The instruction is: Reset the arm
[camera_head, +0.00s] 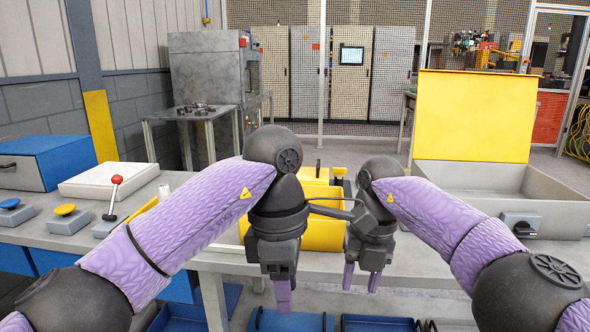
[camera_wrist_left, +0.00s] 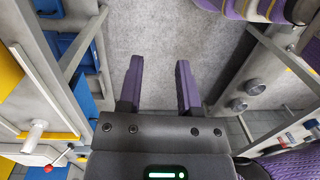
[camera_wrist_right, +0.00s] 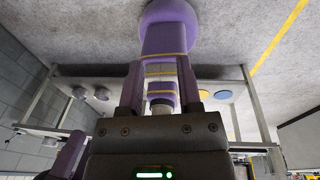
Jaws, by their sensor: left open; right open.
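My left gripper (camera_head: 284,298) hangs pointing down at the front of the worktable, left of centre. In the left wrist view its two purple fingers (camera_wrist_left: 160,90) stand apart with nothing between them. My right gripper (camera_head: 361,279) hangs beside it to the right, also pointing down, with its fingers apart. In the right wrist view the right fingers (camera_wrist_right: 160,95) are spread, and a purple part of my own body shows beyond them. Neither gripper holds anything. The two wrists are close together, and I cannot tell whether they touch.
Yellow bins (camera_head: 320,232) stand just behind the grippers. A grey box with a raised yellow lid (camera_head: 475,115) is on the right. On the left are a red-knobbed lever (camera_head: 116,180), a yellow button (camera_head: 65,210), a blue button (camera_head: 9,204) and a blue case (camera_head: 65,157).

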